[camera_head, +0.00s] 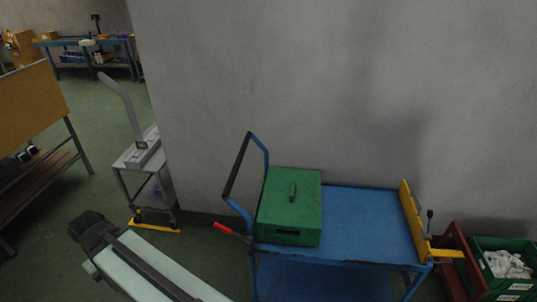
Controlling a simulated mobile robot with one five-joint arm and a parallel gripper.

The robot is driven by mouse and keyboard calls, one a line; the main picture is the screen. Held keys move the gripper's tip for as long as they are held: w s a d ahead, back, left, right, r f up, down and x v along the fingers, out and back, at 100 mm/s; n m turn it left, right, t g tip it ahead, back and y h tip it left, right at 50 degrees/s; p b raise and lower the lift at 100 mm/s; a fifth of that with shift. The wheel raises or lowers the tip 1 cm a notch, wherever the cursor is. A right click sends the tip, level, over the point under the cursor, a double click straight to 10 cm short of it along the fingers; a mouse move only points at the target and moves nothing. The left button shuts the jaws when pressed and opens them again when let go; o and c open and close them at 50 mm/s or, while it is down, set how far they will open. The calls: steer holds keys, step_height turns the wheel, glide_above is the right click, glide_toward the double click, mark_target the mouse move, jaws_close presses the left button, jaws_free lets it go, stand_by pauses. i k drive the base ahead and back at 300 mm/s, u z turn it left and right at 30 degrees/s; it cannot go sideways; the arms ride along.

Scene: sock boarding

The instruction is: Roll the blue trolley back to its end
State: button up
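The blue trolley (370,227) stands along the grey wall at the lower right. It has a flat blue deck, a lower shelf and a dark-and-blue push handle (237,165) at its left end. A green lidded box (290,205) sits on the left part of the deck. A red lever (223,228) sticks out at the trolley's left end. A yellow upright plate (412,220) stands at its right end; I cannot tell whether it is fixed to the trolley. My pale arm link shows at lower left, ending in a dark joint. I see no gripper fingers.
A green crate of white items (508,264) stands at the right, beside a dark red stand. A small grey trolley with a curved grey upright (122,105) stands left of the wall's corner.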

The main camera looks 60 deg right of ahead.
mark_target(365, 233)
steer(key=z, duration=5.7)
steer(key=k, duration=0.95)
steer(key=u, duration=5.8)
